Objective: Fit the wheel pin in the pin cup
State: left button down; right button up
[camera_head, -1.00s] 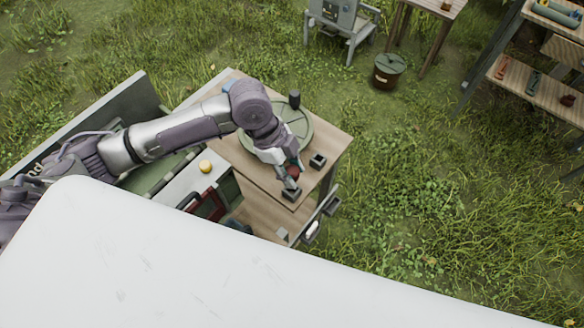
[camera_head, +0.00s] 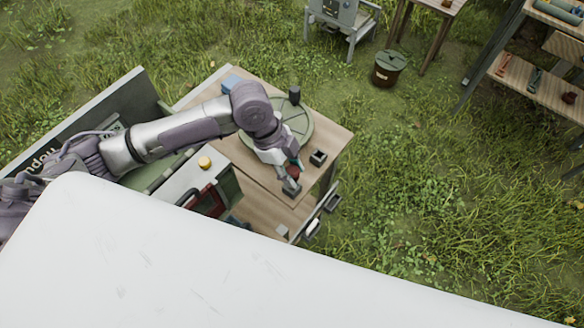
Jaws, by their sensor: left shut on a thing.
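My left gripper (camera_head: 291,181) reaches down at the front right part of the wooden table (camera_head: 325,140). It is shut on a small dark red thing (camera_head: 294,172), probably the wheel pin; the fingers hide most of it. Directly below the fingertips is a small dark square block (camera_head: 291,192), which may be the pin cup. I cannot tell whether the held thing touches it or is in it. A similar dark square holder (camera_head: 318,157) stands just right of the gripper. My right gripper is not in view.
A round green wheel (camera_head: 296,122) with a dark upright knob (camera_head: 295,95) lies on the table behind the gripper. A yellow round thing (camera_head: 204,162) sits left. A lidded bucket (camera_head: 388,68) stands on the grass. My white body covers the bottom.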

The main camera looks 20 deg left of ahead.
pick_arm(q)
jog(key=shift+f, duration=0.3)
dwell(0.4)
jog(key=shift+f+b, duration=0.35)
jog(key=shift+f, duration=0.35)
jog(key=shift+f, duration=0.55)
dwell(0.3)
jog(key=shift+c, duration=1)
grip_release()
jog(key=shift+r, duration=0.1)
jog(key=shift+r+p, duration=2.95)
jog(key=shift+p, duration=0.1)
